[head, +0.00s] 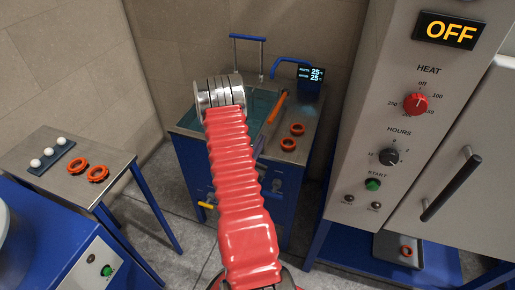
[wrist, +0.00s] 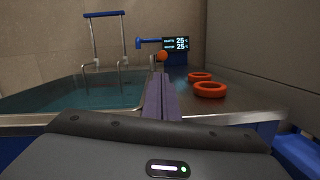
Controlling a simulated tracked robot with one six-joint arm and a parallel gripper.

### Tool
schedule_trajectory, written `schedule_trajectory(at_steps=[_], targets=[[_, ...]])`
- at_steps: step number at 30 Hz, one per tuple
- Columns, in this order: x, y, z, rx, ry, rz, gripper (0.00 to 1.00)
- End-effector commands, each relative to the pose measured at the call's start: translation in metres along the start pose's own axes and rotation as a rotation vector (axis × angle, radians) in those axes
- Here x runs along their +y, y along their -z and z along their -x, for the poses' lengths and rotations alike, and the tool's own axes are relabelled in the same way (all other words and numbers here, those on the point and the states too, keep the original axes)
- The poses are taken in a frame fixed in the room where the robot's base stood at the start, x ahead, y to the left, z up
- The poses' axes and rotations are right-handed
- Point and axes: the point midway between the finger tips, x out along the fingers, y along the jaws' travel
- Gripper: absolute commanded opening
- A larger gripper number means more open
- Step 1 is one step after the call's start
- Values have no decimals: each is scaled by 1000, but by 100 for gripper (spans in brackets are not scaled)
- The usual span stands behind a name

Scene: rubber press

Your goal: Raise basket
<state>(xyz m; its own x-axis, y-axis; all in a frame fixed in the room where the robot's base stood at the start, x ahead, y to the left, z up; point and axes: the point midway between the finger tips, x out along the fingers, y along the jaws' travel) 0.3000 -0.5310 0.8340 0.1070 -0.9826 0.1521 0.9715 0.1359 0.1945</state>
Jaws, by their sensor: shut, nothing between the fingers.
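The water tank (head: 186,121) stands behind my arm in the head view, and its water fills the left of the wrist view (wrist: 70,92). A blue-topped metal frame (head: 248,37) rises at its back; the blue bar also shows in the wrist view (wrist: 103,15). Thin wire loops (wrist: 122,62) stand at the tank's far edge; the basket itself I cannot make out. An orange lever (head: 277,108) slopes along the tank's right side; a round orange end (wrist: 162,56) shows beyond my fingers. My gripper (wrist: 160,78) is shut and empty, pointing forward near the tank's right rim.
Two orange rings (head: 293,136) lie on the metal top right of the tank. A blue spout (head: 290,62) and display (head: 311,74) reading 25 stand behind. The oven (head: 418,130), marked OFF, bounds the right. A side table (head: 65,165) with rings and white balls stands left.

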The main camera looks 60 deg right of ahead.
Motion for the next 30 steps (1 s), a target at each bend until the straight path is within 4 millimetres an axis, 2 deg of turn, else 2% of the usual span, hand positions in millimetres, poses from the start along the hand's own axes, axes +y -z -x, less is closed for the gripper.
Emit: schedule_trajectory(at_steps=[6,12,30], targets=[[-1,-1,-34,-3,2,0,0],[0,-1,-51,-2,1,-1,0],[2,-3,-54,5,4,1,0]])
